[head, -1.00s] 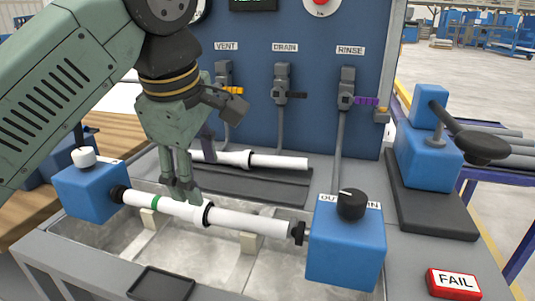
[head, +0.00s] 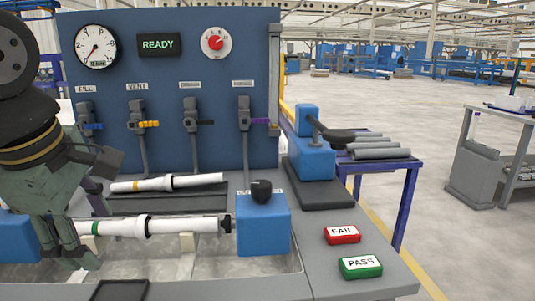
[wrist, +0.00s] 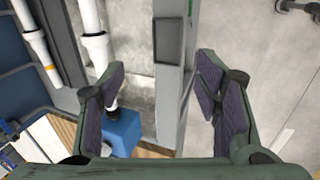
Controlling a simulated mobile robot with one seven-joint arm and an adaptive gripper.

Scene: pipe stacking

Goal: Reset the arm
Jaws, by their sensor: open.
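My gripper (head: 77,258) is at the left edge of the head view, near the left end of the white pipe (head: 185,226) in the test fixture. In the wrist view, my gripper (wrist: 160,78) is open and empty, its fingers wide apart over the trough's grey edge. That pipe lies beside the left finger in the wrist view (wrist: 97,50). The pipe has a collar and a green band and spans the trough between two blue end blocks. The right block (head: 263,225) has a black knob. My gripper partly hides the left block (head: 18,238).
A second white pipe (head: 190,181) lies on a dark mat before the blue panel (head: 185,60), whose display (head: 158,44) reads READY. A small black tray (head: 119,290) is at the front. FAIL (head: 342,234) and PASS (head: 361,266) buttons sit right. Grey pipes (head: 378,153) lie on a side table.

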